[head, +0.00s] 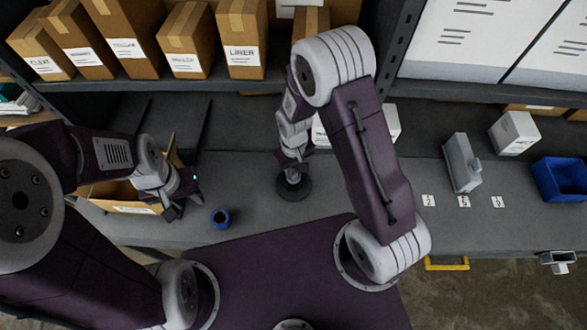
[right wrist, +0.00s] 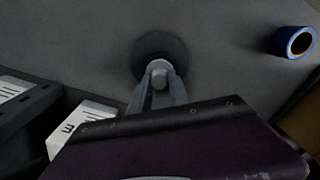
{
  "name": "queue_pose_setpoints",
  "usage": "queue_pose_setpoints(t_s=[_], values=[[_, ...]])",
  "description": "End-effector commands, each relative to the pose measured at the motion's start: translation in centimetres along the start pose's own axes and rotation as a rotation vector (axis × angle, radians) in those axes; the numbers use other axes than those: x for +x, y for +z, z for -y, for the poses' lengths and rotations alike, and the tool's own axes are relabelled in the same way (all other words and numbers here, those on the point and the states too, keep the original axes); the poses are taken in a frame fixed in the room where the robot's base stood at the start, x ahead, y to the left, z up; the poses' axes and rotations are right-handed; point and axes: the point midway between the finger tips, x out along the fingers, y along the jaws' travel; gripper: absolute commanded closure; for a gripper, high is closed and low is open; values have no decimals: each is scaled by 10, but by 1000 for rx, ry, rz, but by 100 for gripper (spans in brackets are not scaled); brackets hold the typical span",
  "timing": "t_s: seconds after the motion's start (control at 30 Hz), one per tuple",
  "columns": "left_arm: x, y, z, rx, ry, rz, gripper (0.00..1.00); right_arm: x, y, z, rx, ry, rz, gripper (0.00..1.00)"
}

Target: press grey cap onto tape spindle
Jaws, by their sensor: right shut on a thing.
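The tape spindle shows as a dark round base (head: 293,188) on the grey bench; it also shows in the right wrist view (right wrist: 158,46). My right gripper (head: 292,172) points down over it. In the right wrist view my right gripper (right wrist: 158,88) is shut on the small light grey cap (right wrist: 160,72), which lines up with the base. The spindle's post is hidden, and I cannot tell whether the cap touches it. My left gripper (head: 182,202) appears open and empty, beside an open cardboard box (head: 135,208).
A blue ring-shaped roll (head: 221,218) stands on the bench between the grippers. A grey dispenser (head: 462,163), a white box (head: 514,133), a blue bin (head: 562,179) and several small labels lie right. Shelves with cartons (head: 242,38) run behind. The middle bench is mostly clear.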

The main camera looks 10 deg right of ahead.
Motion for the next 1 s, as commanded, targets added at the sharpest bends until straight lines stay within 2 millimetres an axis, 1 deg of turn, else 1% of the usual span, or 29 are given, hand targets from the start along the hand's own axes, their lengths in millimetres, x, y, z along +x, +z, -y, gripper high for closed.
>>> queue_pose_setpoints(t_s=[0.17, 0.2, 0.27, 0.5, 0.53, 0.6, 0.87, 1.0], values=[[0, 0, 0, 0, 0, 0, 64, 0, 0, 0, 0, 0, -1, 100], [0, 0, 0, 0, 0, 0, 64, 0, 0, 0, 0, 0, -1, 70], [0, 0, 0, 0, 0, 0, 64, 0, 0, 0, 0, 0, -1, 53], [0, 0, 0, 0, 0, 0, 64, 0, 0, 0, 0, 0, -1, 52], [0, 0, 0, 0, 0, 0, 64, 0, 0, 0, 0, 0, 0, 47], [0, 0, 0, 0, 0, 0, 64, 0, 0, 0, 0, 0, 0, 31], [0, 0, 0, 0, 0, 0, 64, 0, 0, 0, 0, 0, 0, 31], [-4, 0, 0, 0, 0, 0, 64, -5, 0, 0, 0, 0, -1, 31]])
